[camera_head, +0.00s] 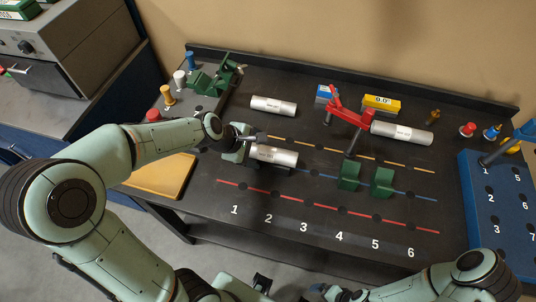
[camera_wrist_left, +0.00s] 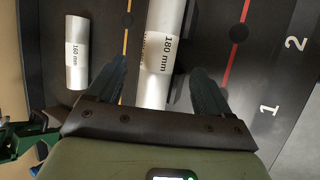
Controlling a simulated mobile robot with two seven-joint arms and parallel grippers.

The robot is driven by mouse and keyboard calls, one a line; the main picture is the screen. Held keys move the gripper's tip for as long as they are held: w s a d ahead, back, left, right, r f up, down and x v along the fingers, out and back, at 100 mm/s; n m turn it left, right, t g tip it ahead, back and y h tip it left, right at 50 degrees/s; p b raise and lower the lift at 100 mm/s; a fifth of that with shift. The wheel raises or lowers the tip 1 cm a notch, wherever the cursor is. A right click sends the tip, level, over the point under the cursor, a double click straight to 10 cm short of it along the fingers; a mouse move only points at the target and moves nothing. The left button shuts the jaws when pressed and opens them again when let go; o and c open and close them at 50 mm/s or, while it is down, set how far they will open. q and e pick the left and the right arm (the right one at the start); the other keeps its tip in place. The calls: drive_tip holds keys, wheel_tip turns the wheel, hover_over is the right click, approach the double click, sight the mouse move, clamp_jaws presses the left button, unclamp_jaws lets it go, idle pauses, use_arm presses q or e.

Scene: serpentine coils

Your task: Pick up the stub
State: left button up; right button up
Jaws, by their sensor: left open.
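Several silver cylinders lie on the dark bench; I cannot tell which is called the stub. One labelled 180 mm (camera_head: 273,155) lies at my left gripper (camera_head: 252,148). In the left wrist view this 180 mm cylinder (camera_wrist_left: 154,84) passes between the two open fingers of the left gripper (camera_wrist_left: 160,80), with a gap on each side. A shorter cylinder labelled 160 mm (camera_wrist_left: 76,62) lies left of the fingers there; it is the one (camera_head: 272,106) farther back in the head view. A third cylinder (camera_head: 402,133) lies at the right. My right gripper (camera_head: 340,293) is partly visible at the bottom edge.
Green V-blocks (camera_head: 348,177) and (camera_head: 381,183) stand right of the near cylinder. A red clamp (camera_head: 349,115) rises behind them. A green vise (camera_head: 212,78) stands at the back left. A blue numbered block (camera_head: 487,215) is at the right. The numbered front strip is clear.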

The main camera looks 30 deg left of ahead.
sight(264, 151)
use_arm(q)
drive_tip(key=b+x, duration=0.2)
drive_tip(key=x, duration=0.3)
drive_tip(key=shift+w+d+f, duration=0.2)
drive_tip(key=shift+f, duration=0.1)
use_arm(e)
drive_tip(key=f, duration=0.1)
drive_tip(key=s+f, duration=0.1)
drive_tip(key=shift+s+f, duration=0.2)
drive_tip(key=shift+f, duration=0.1)
use_arm(q)
drive_tip(key=shift+w+r, duration=0.1)
drive_tip(key=c, duration=1.4)
drive_tip(key=shift+c, duration=0.2)
drive_tip(key=shift+r, duration=0.1)
use_arm(e)
drive_tip(key=shift+r, duration=0.1)
